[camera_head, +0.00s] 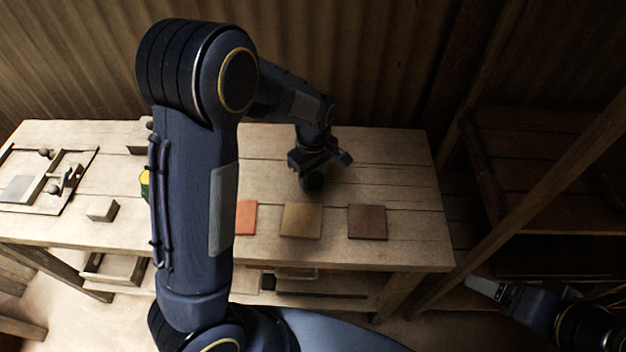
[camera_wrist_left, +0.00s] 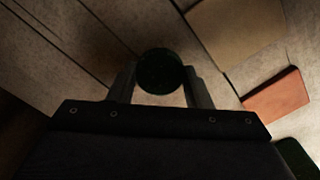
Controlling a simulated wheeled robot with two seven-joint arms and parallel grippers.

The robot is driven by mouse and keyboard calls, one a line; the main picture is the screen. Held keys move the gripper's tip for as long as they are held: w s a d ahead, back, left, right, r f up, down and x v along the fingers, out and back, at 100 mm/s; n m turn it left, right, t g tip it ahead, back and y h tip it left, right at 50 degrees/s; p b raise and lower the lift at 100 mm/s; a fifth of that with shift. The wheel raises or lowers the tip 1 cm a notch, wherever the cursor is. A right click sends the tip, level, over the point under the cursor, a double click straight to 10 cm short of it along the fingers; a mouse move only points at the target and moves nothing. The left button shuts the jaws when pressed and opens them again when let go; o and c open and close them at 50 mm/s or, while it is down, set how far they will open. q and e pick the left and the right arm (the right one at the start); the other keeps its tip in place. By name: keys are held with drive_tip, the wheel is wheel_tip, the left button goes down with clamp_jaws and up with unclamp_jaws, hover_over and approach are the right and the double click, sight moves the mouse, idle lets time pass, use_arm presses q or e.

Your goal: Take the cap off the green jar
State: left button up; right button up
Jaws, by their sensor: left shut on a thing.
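My left gripper (camera_head: 313,176) is over the work table, behind the tiles. In the left wrist view its two fingers (camera_wrist_left: 160,86) are shut on a dark green round thing (camera_wrist_left: 160,68), seen end-on. I cannot tell whether this is the cap alone or a capped jar. A sliver of a green and yellow thing (camera_head: 145,184) shows beside my left arm, which hides the rest. My right gripper (camera_head: 484,288) is at the lower right, away from the table; its opening is unclear.
Orange (camera_head: 246,218), tan (camera_head: 301,220) and brown (camera_head: 367,222) tiles lie along the front of the table (camera_head: 405,180). A framed board (camera_head: 80,172) and a small wooden block (camera_head: 102,210) are at the left. A wooden shelf frame (camera_head: 540,190) stands at the right.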

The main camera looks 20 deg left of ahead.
sight(313, 179)
use_arm(q)
drive_tip(key=shift+f, duration=1.3)
drive_tip(key=shift+s, duration=0.1)
drive_tip(key=shift+f, duration=0.2)
drive_tip(key=o, duration=1.1)
wheel_tip(313, 179, up, 12)
drive_tip(key=s+a+r+m+t+h, duration=0.1)
drive_tip(key=s+r+m+t, duration=0.1)
drive_tip(key=s, duration=0.5)
drive_tip(key=s+a+r+m+t+h, duration=0.1)
drive_tip(key=s+r+m, duration=0.1)
drive_tip(key=s+m, duration=0.3)
drive_tip(key=s+a+r+m+t+h, duration=0.1)
drive_tip(key=s+r+m+t, duration=0.1)
drive_tip(key=s, duration=0.8)
drive_tip(key=shift+s+a+m+t+h, duration=0.3)
drive_tip(key=shift+s+m+h, duration=0.1)
drive_tip(key=shift+m, duration=0.3)
